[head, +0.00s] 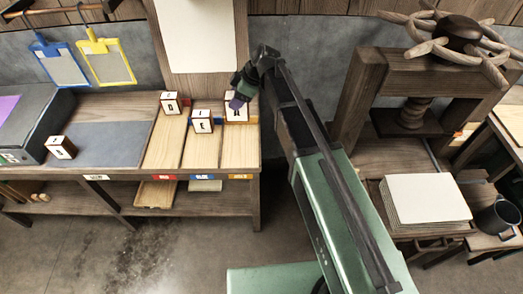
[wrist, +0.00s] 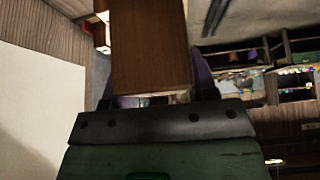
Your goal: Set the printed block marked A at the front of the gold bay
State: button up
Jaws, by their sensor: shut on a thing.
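My gripper (head: 240,99) is shut on a block (head: 237,114) with white, lettered faces. The finger partly covers the front letter, which looks like an A. The held block is over the back of the gold bay (head: 239,153); I cannot tell whether it touches the wood. In the wrist view the block's plain brown side (wrist: 150,45) fills the space between the purple fingers of my gripper (wrist: 155,88). The bay's front part, by the gold label, is bare.
A block marked E (head: 202,121) stands in the neighbouring blue bay, and a block marked D (head: 171,103) at the back of the red bay. Another block (head: 60,147) sits on the grey mat (head: 105,128). A white board (head: 197,35) rises behind the bays.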

jog(key=shift+a+f, duration=0.1)
jog(key=shift+a, duration=0.15)
notch_tip(320, 180, down, 20)
jog(key=b, duration=2)
jog(key=shift+a+f, duration=0.1)
jog(key=shift+f, duration=0.1)
jog(key=shift+r, duration=0.3)
jog(key=shift+f, duration=0.15)
jog(key=o, duration=1)
